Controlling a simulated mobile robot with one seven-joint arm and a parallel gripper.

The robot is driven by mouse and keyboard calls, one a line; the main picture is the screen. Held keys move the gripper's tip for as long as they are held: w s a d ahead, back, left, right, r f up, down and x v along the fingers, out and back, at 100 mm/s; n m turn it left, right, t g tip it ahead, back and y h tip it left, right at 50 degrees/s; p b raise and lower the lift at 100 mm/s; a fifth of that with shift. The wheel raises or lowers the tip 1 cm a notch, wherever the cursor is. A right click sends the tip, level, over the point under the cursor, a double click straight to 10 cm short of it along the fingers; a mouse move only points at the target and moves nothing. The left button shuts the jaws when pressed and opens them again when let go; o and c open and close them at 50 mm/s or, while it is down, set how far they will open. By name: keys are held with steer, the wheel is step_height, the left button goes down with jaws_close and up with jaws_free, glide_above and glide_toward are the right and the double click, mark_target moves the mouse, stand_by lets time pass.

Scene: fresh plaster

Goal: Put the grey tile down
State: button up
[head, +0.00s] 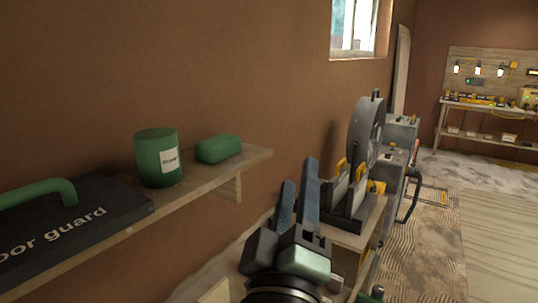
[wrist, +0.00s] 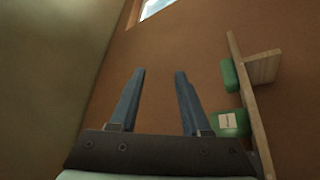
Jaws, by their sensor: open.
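My gripper (head: 300,172) is raised in front of the brown wall, to the right of the shelf end. Its two blue fingers are apart. In the wrist view my gripper (wrist: 160,72) has only bare wall between its fingers, so it holds nothing. Grey upright slabs (head: 357,194) stand in a dark rack on a small wooden stand (head: 372,215), just right of and behind my fingers. I cannot tell whether one of them is the grey tile. No tile shows in the wrist view.
The wall shelf (head: 215,173) at the left bears a green tin (head: 156,165), a green block (head: 218,149) and a black "floor guard" case (head: 75,232). A grey machine with a large disc (head: 366,125) stands behind the rack. A workbench (head: 490,103) is at the far right. The floor between is open.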

steer(key=s+a+r+m+t+y, duration=0.1)
steer(key=s+r+m+t+y, duration=0.1)
steer(key=r, duration=0.7)
steer(key=s+a+r+m+t+y, duration=0.1)
steer(key=s+a+r+m+t, duration=0.1)
steer(key=s+r+m+t, duration=0.2)
steer(key=s+r+m, duration=0.3)
steer(key=s+r, duration=0.1)
steer(key=r, duration=0.1)
steer(key=shift+a+r+y, duration=0.2)
steer(key=shift+r+y, duration=0.05)
steer(key=shift+y, duration=0.15)
